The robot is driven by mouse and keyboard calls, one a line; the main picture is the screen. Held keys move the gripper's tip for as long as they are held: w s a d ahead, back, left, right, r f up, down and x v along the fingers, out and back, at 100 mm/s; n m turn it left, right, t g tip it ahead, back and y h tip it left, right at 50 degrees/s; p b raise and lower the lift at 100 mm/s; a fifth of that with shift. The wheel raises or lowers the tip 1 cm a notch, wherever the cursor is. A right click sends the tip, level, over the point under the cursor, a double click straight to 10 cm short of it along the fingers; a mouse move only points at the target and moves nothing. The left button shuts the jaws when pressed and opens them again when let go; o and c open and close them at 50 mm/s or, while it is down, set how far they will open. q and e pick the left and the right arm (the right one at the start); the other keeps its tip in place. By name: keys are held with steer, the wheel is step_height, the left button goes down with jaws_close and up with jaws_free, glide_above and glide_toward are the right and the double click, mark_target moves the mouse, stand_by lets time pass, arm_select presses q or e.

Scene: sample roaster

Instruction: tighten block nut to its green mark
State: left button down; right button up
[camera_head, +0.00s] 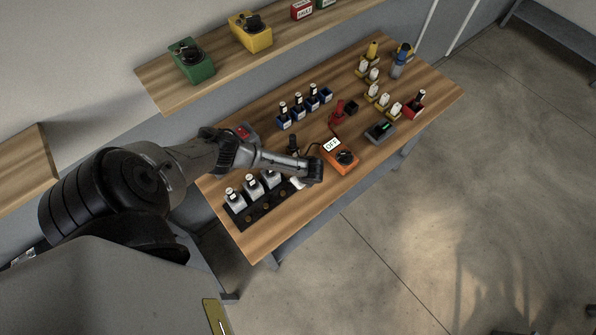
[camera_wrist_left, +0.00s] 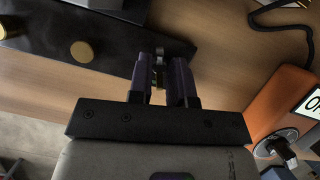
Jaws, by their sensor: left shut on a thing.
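The dark grey block (camera_head: 380,132) with a green mark on top stands on the wooden bench, right of the orange meter; I cannot make out a nut on it. My left gripper (camera_head: 300,181) is low over the bench, left of the orange meter and beside the black rack. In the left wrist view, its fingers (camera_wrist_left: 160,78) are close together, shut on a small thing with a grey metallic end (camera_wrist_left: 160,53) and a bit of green. Most of that thing is hidden between the fingers. My right gripper is not in view.
The orange meter (camera_head: 334,159) with a white display and black knob stands close to the gripper. The black rack (camera_head: 262,214) holds several grey-white bottles. Blue holders (camera_head: 299,115), a red tool (camera_head: 337,116) and yellow-based items (camera_head: 384,101) stand farther back. The bench's front right edge is clear.

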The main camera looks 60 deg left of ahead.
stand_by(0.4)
arm_select(q)
steer(key=c, duration=1.3)
jaws_free()
steer(key=shift+o, duration=0.2)
steer(key=v, duration=1.3)
steer(key=shift+r, duration=0.4)
steer(key=shift+d, duration=0.15)
